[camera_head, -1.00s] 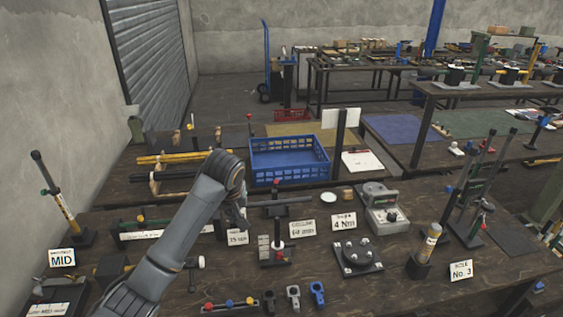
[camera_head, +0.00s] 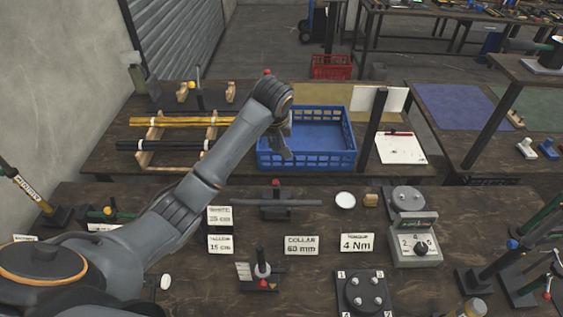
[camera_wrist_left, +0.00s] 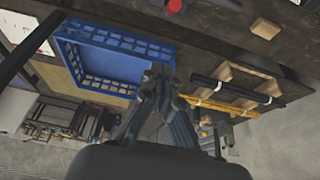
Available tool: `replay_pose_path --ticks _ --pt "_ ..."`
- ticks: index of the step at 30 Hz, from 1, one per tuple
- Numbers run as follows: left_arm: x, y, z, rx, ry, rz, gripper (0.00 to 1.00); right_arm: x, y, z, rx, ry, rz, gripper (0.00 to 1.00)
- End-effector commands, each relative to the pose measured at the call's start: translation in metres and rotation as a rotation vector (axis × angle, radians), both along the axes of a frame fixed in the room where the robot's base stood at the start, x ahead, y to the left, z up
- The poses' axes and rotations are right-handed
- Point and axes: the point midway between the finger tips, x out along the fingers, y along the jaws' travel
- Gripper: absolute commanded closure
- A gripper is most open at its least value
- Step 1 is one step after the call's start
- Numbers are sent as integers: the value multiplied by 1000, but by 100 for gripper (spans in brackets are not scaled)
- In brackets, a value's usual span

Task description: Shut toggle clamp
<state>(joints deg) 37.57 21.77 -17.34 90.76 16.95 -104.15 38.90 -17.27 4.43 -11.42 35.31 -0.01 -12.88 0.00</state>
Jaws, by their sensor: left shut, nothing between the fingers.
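My left gripper (camera_head: 284,148) hangs shut and empty in front of the blue crate in the head view. It also shows at the middle of the left wrist view (camera_wrist_left: 158,92). No part is plainly marked as the toggle clamp. My right gripper is out of view.
The blue crate (camera_head: 307,162) stands on the bench behind, beside yellow and black rods on wooden rests (camera_head: 180,121). Label cards, a dial box (camera_head: 414,246) and a bolt plate (camera_head: 364,292) crowd the near bench. A dark post (camera_head: 371,140) rises right of the crate.

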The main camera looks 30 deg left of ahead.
Motion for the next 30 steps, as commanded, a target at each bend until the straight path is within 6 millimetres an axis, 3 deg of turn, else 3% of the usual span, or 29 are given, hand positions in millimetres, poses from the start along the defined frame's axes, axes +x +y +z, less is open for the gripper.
replay_pose_path --ticks 5,14,21,30 --pt "9 6 -27 1 6 2 100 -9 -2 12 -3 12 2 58" --pt "29 15 -85 0 6 1 100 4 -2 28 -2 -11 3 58" --pt "5 3 -102 1 3 -1 100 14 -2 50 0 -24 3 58" --pt "0 1 -109 1 0 0 100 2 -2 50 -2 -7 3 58"
